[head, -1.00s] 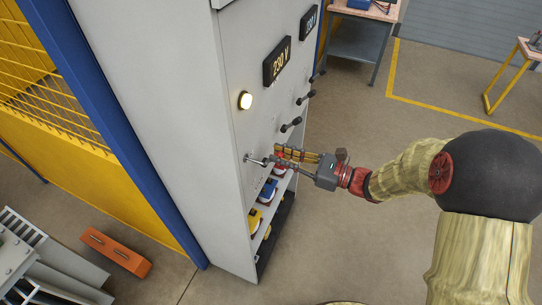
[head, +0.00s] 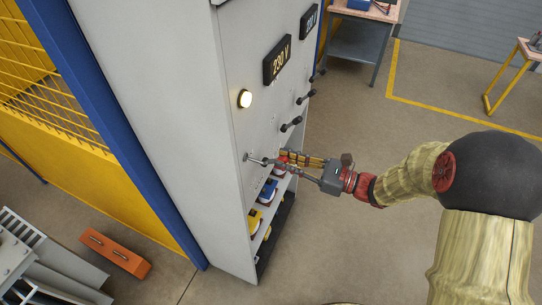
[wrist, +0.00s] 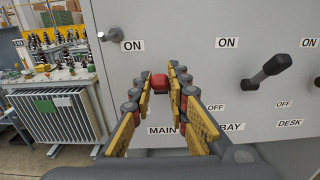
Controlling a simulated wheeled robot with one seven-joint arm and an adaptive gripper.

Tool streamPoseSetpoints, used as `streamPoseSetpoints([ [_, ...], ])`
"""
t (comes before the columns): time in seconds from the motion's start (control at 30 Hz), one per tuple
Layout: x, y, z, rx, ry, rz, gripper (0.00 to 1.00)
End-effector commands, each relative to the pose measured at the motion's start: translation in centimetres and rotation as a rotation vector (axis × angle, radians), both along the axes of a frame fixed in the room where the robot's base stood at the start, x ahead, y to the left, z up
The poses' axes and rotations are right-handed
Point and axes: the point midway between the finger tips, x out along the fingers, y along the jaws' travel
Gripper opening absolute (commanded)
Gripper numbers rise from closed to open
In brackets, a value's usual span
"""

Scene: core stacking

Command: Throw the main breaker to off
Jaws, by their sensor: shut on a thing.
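The main breaker lever (head: 257,161) stands out from the grey cabinet front, below the lit lamp. In the wrist view its red grip (wrist: 160,82) is between my fingertips, above the partly hidden MAIN label (wrist: 160,130). My gripper (head: 279,162) is shut on this grip, reaching in from the right; it also shows in the wrist view (wrist: 160,85). An ON label (wrist: 133,45) is above the grip. My fingers cover the area below it, so the main OFF label is hidden.
Other black levers (head: 291,124) sit farther along the cabinet (head: 185,120); one (wrist: 265,72) is close on the right in the wrist view. Padlock-like coloured items (head: 268,192) are on a lower shelf. Open floor (head: 345,245) is right of the cabinet.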

Motion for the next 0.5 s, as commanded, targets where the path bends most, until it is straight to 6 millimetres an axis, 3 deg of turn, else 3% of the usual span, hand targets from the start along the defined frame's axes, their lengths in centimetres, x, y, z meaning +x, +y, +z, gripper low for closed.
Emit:
streamPoseSetpoints([
  [0.5,-0.4,-0.8,-2.0,-0.001,0.004,0.001,0.0],
])
